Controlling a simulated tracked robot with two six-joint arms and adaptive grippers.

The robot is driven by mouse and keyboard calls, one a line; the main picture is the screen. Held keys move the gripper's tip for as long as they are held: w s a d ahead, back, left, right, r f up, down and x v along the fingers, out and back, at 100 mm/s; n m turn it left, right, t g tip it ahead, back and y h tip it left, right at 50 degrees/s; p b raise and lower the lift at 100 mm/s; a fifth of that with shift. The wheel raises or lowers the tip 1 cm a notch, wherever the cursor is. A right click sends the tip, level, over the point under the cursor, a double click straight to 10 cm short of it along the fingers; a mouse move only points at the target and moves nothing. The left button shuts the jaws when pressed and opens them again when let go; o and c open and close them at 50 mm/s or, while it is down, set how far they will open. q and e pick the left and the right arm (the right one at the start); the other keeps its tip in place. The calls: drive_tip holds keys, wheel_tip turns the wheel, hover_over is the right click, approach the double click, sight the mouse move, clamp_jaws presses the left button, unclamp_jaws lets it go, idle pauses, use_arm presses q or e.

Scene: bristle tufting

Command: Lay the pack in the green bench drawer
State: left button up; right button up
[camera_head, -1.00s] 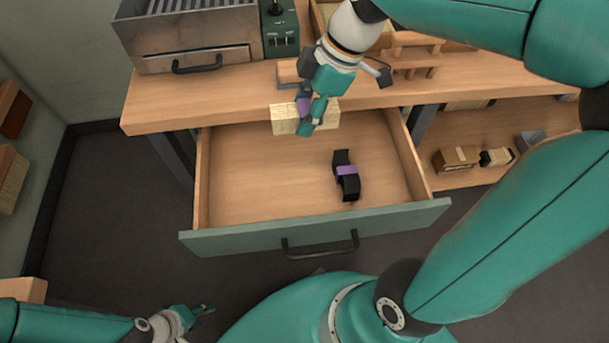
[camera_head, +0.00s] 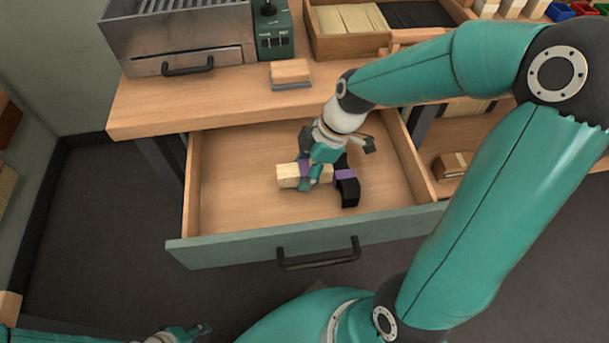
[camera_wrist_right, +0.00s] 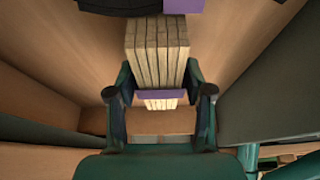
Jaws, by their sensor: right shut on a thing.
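My right gripper (camera_head: 314,174) is shut on a pale bristle pack with a purple band (camera_head: 288,176), inside the open green-fronted drawer (camera_head: 240,205). In the right wrist view the pack (camera_wrist_right: 158,50) lies between the two fingers (camera_wrist_right: 160,100), its purple band just at the fingertips. Whether the pack touches the drawer floor I cannot tell. A black pack with a purple band (camera_head: 348,191) lies in the drawer just right of the held pack; it shows partly at the top of the right wrist view (camera_wrist_right: 130,5). My left gripper (camera_head: 188,332) is at the bottom edge, small and unclear.
The wooden bench top (camera_head: 200,96) overhangs the drawer's back. On it stand a metal grate box (camera_head: 180,40), a green control box (camera_head: 272,35), a small block (camera_head: 290,73) and a divided tray (camera_head: 350,45). The drawer's left and front floor is clear.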

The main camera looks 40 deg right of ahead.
wheel_tip(320, 180, down, 2)
drive_tip(key=shift+f, duration=0.1)
drive_tip(key=o, duration=1.2)
drive_tip(key=p+v, duration=0.2)
drive_tip(key=v, duration=0.9)
drive_tip(key=shift+s+d+r, duration=0.15)
drive_tip(key=shift+r, duration=0.4)
